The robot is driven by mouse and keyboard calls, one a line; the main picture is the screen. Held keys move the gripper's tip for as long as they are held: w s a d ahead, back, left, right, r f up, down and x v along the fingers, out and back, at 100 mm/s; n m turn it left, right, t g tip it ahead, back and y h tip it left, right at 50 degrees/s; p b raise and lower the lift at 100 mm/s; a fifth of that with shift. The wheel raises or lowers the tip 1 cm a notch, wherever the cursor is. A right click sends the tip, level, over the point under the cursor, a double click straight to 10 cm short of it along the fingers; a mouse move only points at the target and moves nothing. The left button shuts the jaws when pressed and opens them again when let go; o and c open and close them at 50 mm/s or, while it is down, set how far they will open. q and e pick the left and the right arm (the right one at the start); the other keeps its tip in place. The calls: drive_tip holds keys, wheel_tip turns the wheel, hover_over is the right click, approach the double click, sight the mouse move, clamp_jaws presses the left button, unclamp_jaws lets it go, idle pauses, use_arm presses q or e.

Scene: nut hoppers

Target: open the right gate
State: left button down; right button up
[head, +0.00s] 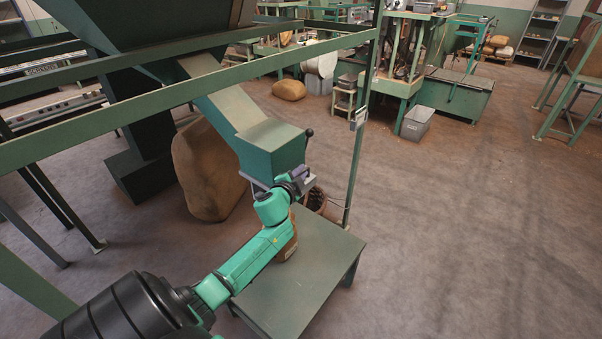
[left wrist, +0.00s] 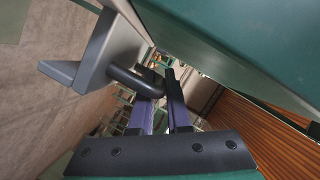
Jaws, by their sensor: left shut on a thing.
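A green chute (head: 230,105) slopes down from a hopper and ends in a green box-shaped mouth (head: 272,148). A grey metal gate part (head: 309,184) shows at the lower edge of this mouth. My left gripper (head: 298,178) is at that edge, partly hidden by its own wrist. In the left wrist view, a dark grey handle bar (left wrist: 135,82) runs from a pale grey plate into the purple fingers of my left gripper (left wrist: 169,95). The fingers are shut on this bar. My right gripper is not in view.
A green table (head: 310,270) stands below the chute mouth, with a brown sack (head: 290,243) partly hidden by my arm. A bucket of dark pieces (head: 317,200) is beside the mouth. A green frame post (head: 362,130) rises close by. The floor at right is clear.

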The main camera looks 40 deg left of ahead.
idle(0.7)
use_arm(q)
drive_tip(key=d, duration=0.9)
drive_tip(key=shift+d+b, duration=0.35)
drive_tip(key=shift+b, duration=0.1)
drive_tip(key=shift+w, duration=0.1)
drive_tip(key=c, duration=0.9)
unclamp_jaws()
drive_tip(key=b+v, duration=0.1)
drive_tip(key=v, duration=1.3)
drive_tip(key=shift+s, duration=0.2)
